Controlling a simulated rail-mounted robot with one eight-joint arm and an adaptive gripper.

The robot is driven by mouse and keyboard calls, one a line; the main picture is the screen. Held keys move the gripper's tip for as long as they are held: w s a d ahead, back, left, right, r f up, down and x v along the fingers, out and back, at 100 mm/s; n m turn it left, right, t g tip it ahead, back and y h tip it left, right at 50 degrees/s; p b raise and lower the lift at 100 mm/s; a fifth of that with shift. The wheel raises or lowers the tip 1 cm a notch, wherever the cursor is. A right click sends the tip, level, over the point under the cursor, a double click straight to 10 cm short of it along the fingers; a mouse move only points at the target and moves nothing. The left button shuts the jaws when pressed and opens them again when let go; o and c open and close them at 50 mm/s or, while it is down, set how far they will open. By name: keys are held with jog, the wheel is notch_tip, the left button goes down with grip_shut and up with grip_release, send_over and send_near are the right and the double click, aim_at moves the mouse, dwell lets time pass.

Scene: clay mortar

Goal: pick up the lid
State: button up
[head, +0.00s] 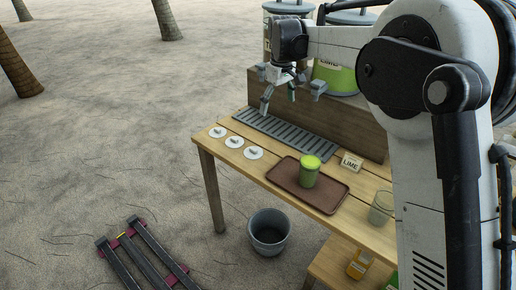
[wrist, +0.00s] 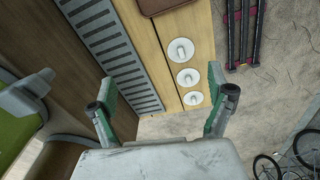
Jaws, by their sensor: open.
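Several white round lids with small grey knobs lie in a row at the left end of the wooden table in the head view: a far lid (head: 217,132), a middle lid (head: 234,142) and a near lid (head: 253,153). The wrist view shows the same row, with an upper lid (wrist: 181,51), a middle lid (wrist: 188,77) and a lower lid (wrist: 193,98). My gripper (head: 279,103) is open and empty, above the drain grate and apart from the lids. In the wrist view its green-padded fingers (wrist: 164,121) stand wide apart, with the lids beyond them.
A slotted grate (head: 285,135) runs along the table. A brown tray (head: 282,178) holds a green cup (head: 309,171). A LIME sign (head: 351,162) and a clear glass (head: 381,208) stand to the right. Large dispensers (head: 335,75) stand on a raised shelf behind. A grey bucket (head: 268,232) is on the sand.

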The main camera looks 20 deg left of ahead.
jog(key=n+g, duration=0.1)
jog(key=n, duration=0.1)
send_over(253, 147)
notch_tip(253, 147, down, 8)
jog(key=shift+h, duration=0.3)
jog(key=f, duration=0.8)
jog(key=shift+w+d+f+b, duration=0.15)
jog(key=shift+d+f+b, duration=0.15)
jog(key=shift+f+b, duration=0.1)
jog(key=shift+s+a+f+b, duration=0.15)
jog(key=shift+f+b, duration=0.1)
jog(key=shift+f, duration=1.1)
jog(key=shift+s+a+f+b, duration=0.1)
jog(key=shift+s+f+b, duration=0.1)
jog(key=shift+f, duration=1.15)
jog(key=c, duration=0.8)
